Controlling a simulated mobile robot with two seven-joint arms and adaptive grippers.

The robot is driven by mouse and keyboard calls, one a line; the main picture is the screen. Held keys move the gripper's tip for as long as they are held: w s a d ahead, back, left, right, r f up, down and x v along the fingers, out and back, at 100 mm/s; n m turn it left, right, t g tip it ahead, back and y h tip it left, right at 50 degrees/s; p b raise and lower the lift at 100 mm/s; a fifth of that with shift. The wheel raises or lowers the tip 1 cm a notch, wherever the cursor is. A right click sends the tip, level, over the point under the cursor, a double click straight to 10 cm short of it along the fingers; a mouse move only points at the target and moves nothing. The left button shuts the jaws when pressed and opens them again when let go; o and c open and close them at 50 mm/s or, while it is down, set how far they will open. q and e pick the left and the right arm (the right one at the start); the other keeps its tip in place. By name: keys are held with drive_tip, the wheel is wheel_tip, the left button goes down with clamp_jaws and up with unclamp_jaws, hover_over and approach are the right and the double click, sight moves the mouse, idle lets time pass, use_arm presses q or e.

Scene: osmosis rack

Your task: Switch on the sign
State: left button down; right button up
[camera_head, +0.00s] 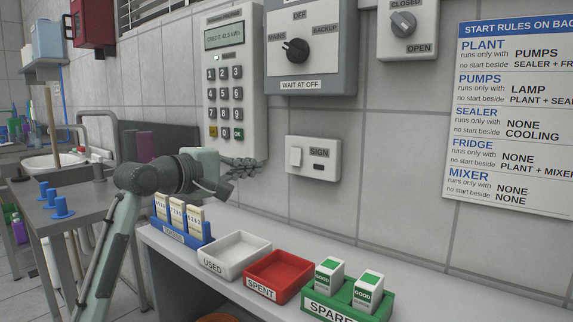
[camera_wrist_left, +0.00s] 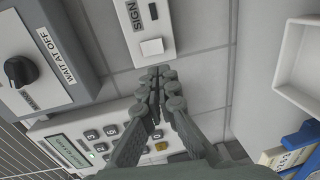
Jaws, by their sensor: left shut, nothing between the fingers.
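The sign switch panel (camera_head: 312,160) is a small white box on the tiled wall, labelled SIGN. It has a white rocker (camera_head: 295,157) at its left and a small dark window (camera_head: 319,167) under the label. In the left wrist view the rocker (camera_wrist_left: 152,47) lies just beyond my fingertips, and the dark window (camera_wrist_left: 153,11) shows near the top edge. My left gripper (camera_head: 257,164) is shut and empty, left of the panel in the head view. Its fingertips (camera_wrist_left: 158,73) look close to the rocker; a small gap seems to remain. My right gripper is not in view.
A keypad meter (camera_head: 230,85) hangs left of the panel, with a rotary selector (camera_head: 296,50) above. The shelf below holds a blue ticket rack (camera_head: 180,236), a USED tray (camera_head: 226,270), a red SPENT tray (camera_head: 268,293) and a green SPARE holder (camera_head: 383,312).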

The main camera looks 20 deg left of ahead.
sight(294, 164)
use_arm(q)
drive_tip(key=p+x, duration=0.1)
drive_tip(key=x, duration=1)
drive_tip(key=shift+w+d, duration=0.3)
drive_tip(key=shift+w, duration=0.35)
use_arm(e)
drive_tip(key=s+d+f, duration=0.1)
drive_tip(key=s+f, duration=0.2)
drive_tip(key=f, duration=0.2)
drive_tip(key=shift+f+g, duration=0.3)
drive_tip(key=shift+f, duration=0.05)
use_arm(q)
drive_tip(key=shift+f, duration=0.15)
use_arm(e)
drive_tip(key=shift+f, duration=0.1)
